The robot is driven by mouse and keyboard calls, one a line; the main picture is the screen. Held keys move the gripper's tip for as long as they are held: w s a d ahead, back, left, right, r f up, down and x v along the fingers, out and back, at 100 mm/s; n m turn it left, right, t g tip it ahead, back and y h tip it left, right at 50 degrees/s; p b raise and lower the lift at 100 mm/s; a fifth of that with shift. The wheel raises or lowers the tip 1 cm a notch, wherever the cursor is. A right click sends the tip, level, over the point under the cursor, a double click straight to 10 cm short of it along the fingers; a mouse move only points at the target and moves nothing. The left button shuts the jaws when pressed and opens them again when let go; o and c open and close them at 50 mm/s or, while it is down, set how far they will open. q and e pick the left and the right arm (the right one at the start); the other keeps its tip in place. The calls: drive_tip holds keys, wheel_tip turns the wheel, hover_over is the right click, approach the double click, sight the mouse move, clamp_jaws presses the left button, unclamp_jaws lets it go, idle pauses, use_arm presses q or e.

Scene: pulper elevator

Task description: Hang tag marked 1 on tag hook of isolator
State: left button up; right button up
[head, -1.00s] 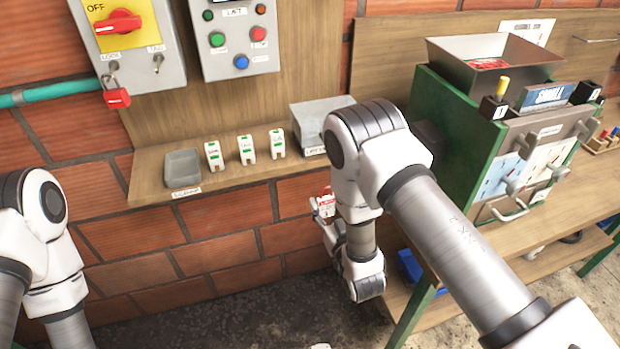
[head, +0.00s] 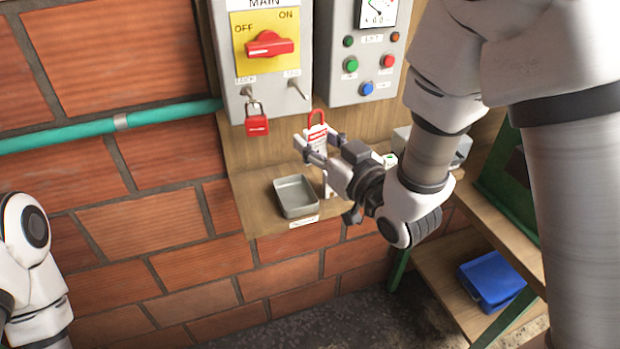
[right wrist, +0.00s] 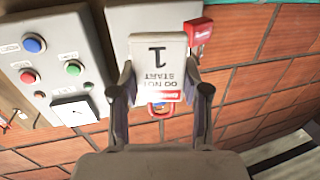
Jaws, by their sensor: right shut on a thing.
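The white tag (head: 317,138) has a red band and a red loop at its top. In the right wrist view the tag (right wrist: 157,62) shows a 1 and "DO NOT START", upside down. My right gripper (head: 321,145) is shut on the tag, holding it in the air over the shelf. The isolator (head: 225,75) is a grey box with a red rotary handle on a yellow plate. Its tag hook (head: 297,88) is a bare metal peg at lower right, above and slightly left of the held tag. My left gripper is out of view.
A red padlock (head: 257,125) hangs from the isolator's lock hook, left of the tag hook. A grey control box (head: 340,92) with buttons stands to the right. Below is a wooden shelf (head: 252,205) with an empty grey tray (head: 297,212).

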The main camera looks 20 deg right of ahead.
drive_tip(key=shift+s+d+r, duration=0.15)
drive_tip(key=shift+d+r, duration=0.25)
drive_tip(key=shift+d, duration=0.65)
drive_tip(key=shift+w+a, duration=0.1)
drive_tip(key=shift+w, duration=0.25)
drive_tip(key=shift+w+a+f, duration=0.1)
drive_tip(key=shift+w+a, duration=0.55)
drive_tip(key=shift+w, duration=0.2)
drive_tip(key=shift+w+p, duration=0.3)
drive_tip(key=shift+p, duration=0.05)
drive_tip(key=shift+w+d, duration=0.3)
drive_tip(key=shift+w, duration=0.1)
drive_tip(key=shift+w+d+f, duration=0.1)
drive_tip(key=shift+w, duration=0.2)
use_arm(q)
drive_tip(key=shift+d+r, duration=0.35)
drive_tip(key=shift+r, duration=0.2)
use_arm(e)
drive_tip(key=w, duration=0.1)
drive_tip(key=w+f, duration=0.1)
drive_tip(key=w, duration=0.3)
drive_tip(key=shift+w+a+f, duration=0.1)
drive_tip(key=shift+a+f, duration=0.1)
drive_tip(key=shift+a, duration=0.05)
